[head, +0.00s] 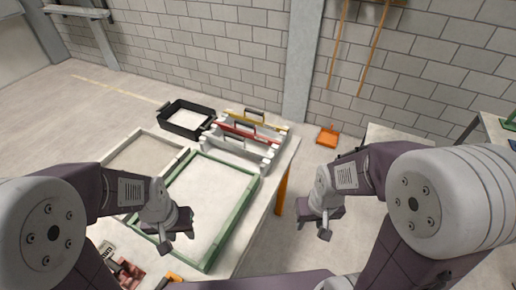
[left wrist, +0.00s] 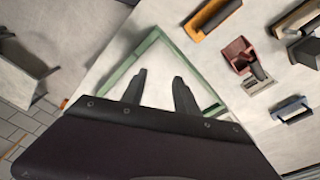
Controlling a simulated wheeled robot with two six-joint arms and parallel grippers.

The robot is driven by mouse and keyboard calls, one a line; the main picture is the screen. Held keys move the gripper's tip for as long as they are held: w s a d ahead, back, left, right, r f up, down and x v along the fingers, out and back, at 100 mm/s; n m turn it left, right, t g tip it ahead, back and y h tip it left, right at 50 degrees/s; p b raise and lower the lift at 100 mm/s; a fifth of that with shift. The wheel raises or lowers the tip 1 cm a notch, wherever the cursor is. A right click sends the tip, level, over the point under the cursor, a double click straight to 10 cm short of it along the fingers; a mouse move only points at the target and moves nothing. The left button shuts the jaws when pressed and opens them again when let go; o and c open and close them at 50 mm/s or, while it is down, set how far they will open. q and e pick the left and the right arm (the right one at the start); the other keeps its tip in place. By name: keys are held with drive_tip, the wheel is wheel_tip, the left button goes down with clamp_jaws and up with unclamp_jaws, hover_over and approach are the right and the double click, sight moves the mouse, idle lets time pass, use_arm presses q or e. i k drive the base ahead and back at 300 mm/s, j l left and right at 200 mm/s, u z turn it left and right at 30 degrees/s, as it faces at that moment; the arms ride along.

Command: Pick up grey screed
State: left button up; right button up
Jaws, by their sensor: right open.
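A pale rack (head: 268,160) at the back of the table holds a yellow screed (head: 270,123) and a red screed (head: 238,131), both with dark handles. A pale grey bar lies along the rack's front; I cannot tell whether it is the grey screed or part of the rack. My left gripper (head: 178,238) is empty above the green-framed bed, well in front of the rack. In the left wrist view its two fingers (left wrist: 158,90) stand apart. My right gripper (head: 318,226) is open and empty over the floor, right of the table.
A green frame (head: 234,220) surrounds a pale bed, with a pale-framed bed (head: 150,135) left of it. A black tray (head: 188,133) stands behind. Near the table's front lie several hand tools, including a red one (left wrist: 238,52) and a blue one (left wrist: 292,108). An orange dustpan (head: 328,138) is by the wall.

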sight(267, 159)
drive_tip(key=i+l+u, duration=0.4)
drive_tip(key=l, duration=0.25)
drive_tip(key=i+l+u, duration=0.2)
drive_tip(key=l, duration=0.15)
drive_tip(key=i+l+u, duration=0.2)
drive_tip(key=l, duration=0.2)
drive_tip(key=i+l+u, duration=0.2)
drive_tip(key=l, duration=0.2)
drive_tip(key=l+u, duration=0.25)
drive_tip(key=l, duration=0.15)
drive_tip(key=l+u, duration=0.2)
drive_tip(key=l, duration=0.25)
drive_tip(key=i, duration=0.05)
